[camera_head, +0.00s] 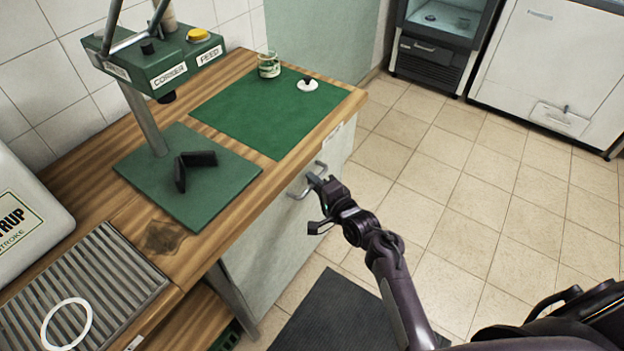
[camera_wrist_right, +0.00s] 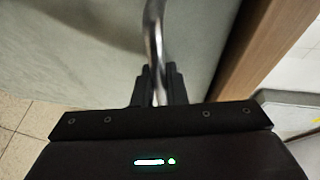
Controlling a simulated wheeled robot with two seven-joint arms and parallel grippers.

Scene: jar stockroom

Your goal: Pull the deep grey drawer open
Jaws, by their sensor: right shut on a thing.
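The grey drawer (camera_head: 262,232) is set under the wooden counter, and its front shows below the counter edge in the head view. Its metal bar handle (camera_head: 298,189) sticks out near the top of the front. My right gripper (camera_head: 314,183) is at the handle; in the right wrist view the gripper (camera_wrist_right: 160,88) is shut around the metal bar (camera_wrist_right: 153,40). The drawer front (camera_wrist_right: 80,45) fills the upper left of that view. It looks flush under the counter, though the arm hides part of it. My left gripper is not in view.
The wooden counter (camera_head: 163,238) holds a green mat (camera_head: 250,115), a glass jar (camera_head: 268,65), a white knobbed lid (camera_head: 308,85) and a green corker press (camera_head: 165,60). A dark floor mat (camera_head: 335,315) lies below. Tiled floor right of the counter is clear.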

